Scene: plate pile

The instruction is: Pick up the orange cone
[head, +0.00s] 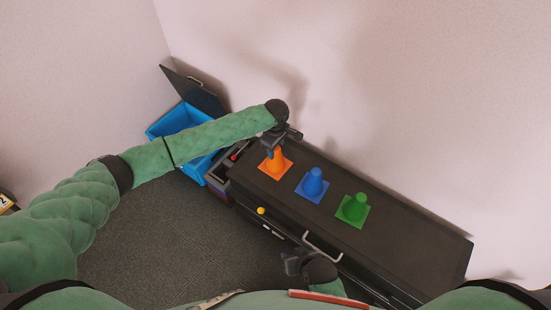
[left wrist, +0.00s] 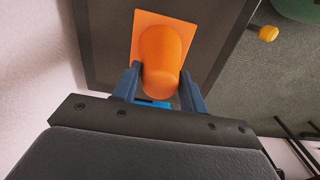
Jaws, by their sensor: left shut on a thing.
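The orange cone (head: 276,166) with its square base stands on the dark cabinet top (head: 412,240), leftmost in a row of cones. My left gripper (head: 272,150) is above it with its fingers down around the cone's upper part. In the left wrist view the orange cone (left wrist: 160,62) sits between the two blue-grey fingers of my left gripper (left wrist: 158,88), which is shut on it. The base appears to rest on the cabinet top. My right gripper (head: 292,264) is low in the head view, in front of the cabinet; its fingers are too small to read.
A blue cone (head: 313,184) and a green cone (head: 354,209) stand to the right of the orange one. A blue bin (head: 172,122) with a raised dark lid (head: 193,90) is at the left. The cabinet front has a yellow knob (head: 261,211) and a handle (head: 322,246).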

